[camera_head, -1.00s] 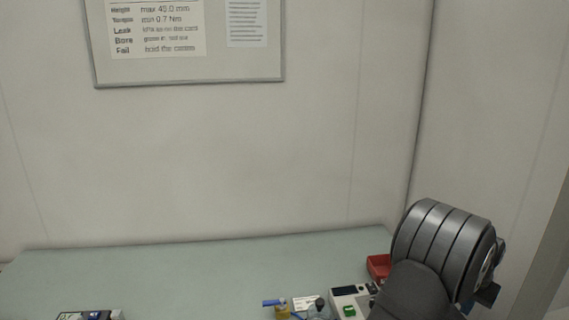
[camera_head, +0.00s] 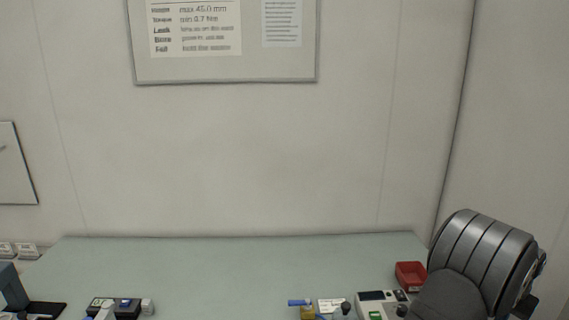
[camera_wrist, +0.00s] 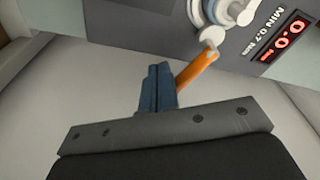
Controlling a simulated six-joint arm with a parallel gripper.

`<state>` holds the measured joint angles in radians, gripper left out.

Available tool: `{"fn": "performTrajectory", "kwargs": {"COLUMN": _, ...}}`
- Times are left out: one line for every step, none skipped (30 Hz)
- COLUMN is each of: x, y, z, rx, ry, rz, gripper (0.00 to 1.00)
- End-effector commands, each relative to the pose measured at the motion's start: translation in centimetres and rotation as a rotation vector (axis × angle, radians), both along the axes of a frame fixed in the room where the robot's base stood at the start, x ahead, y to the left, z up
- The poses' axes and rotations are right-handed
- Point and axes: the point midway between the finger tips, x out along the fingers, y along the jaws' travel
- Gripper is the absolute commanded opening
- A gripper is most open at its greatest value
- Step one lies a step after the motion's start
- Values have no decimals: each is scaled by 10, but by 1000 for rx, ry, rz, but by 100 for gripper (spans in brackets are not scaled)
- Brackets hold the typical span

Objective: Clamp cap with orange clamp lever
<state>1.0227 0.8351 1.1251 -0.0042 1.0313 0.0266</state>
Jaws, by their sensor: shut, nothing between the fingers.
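In the wrist view my gripper (camera_wrist: 160,70) is shut and empty, its dark blue fingers pressed together. The orange clamp lever (camera_wrist: 197,68) lies just right of the fingertips, slanting up and right. Its lower end meets the outline of the right finger; I cannot tell whether they touch. The lever's upper end is by a pale knob on a dark grey panel (camera_wrist: 165,25). A round whitish part (camera_wrist: 213,12), perhaps the cap or its holder, is cut off by the top edge. In the head view neither the lever nor my gripper shows.
A red display (camera_wrist: 286,38) reads 0.0 beside "MIN 0.7 Nm" on the panel. In the head view, a red bin (camera_head: 411,275), a whitish device (camera_head: 378,303) and small parts stand at the table's right. Other devices (camera_head: 120,308) stand at front left. The table's middle (camera_head: 230,275) is clear.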

Motion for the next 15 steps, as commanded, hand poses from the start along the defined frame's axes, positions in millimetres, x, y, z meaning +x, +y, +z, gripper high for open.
{"fn": "performTrajectory", "kwargs": {"x": 2, "y": -1, "z": 0, "rx": 0, "ry": 0, "rz": 0, "gripper": 0}}
{"fn": "performTrajectory", "kwargs": {"x": 3, "y": -2, "z": -1, "rx": 0, "ry": 0, "rz": 0, "gripper": 0}}
{"fn": "performTrajectory", "kwargs": {"x": 4, "y": -3, "z": -1, "rx": 0, "ry": 0, "rz": 0, "gripper": 0}}
{"fn": "performTrajectory", "kwargs": {"x": 5, "y": -4, "z": -1, "rx": 0, "ry": 0, "rz": 0, "gripper": 0}}
{"fn": "performTrajectory", "kwargs": {"x": 6, "y": -4, "z": -1, "rx": 1, "ry": 0, "rz": 0, "gripper": 0}}
{"fn": "performTrajectory", "kwargs": {"x": 7, "y": -5, "z": -1, "rx": 1, "ry": 0, "rz": 0, "gripper": 0}}
{"fn": "performTrajectory", "kwargs": {"x": 7, "y": -5, "z": -1, "rx": 1, "ry": 0, "rz": 0, "gripper": 0}}
{"fn": "performTrajectory", "kwargs": {"x": 7, "y": -5, "z": 0, "rx": 1, "ry": 0, "rz": 0, "gripper": 0}}
{"fn": "performTrajectory", "kwargs": {"x": 7, "y": -5, "z": 0, "rx": 1, "ry": 0, "rz": 0, "gripper": 0}}
{"fn": "performTrajectory", "kwargs": {"x": 7, "y": -5, "z": 0, "rx": 1, "ry": 0, "rz": 0, "gripper": 0}}
{"fn": "performTrajectory", "kwargs": {"x": 7, "y": -5, "z": 0, "rx": 1, "ry": 0, "rz": 0, "gripper": 0}}
{"fn": "performTrajectory", "kwargs": {"x": 7, "y": -5, "z": 0, "rx": 1, "ry": 0, "rz": 0, "gripper": 0}}
{"fn": "performTrajectory", "kwargs": {"x": 7, "y": -5, "z": 0, "rx": 0, "ry": 0, "rz": 0, "gripper": 0}}
{"fn": "performTrajectory", "kwargs": {"x": 7, "y": -5, "z": 0, "rx": 0, "ry": 0, "rz": 0, "gripper": 0}}
{"fn": "performTrajectory", "kwargs": {"x": 7, "y": -5, "z": 0, "rx": 0, "ry": 0, "rz": 0, "gripper": 0}}
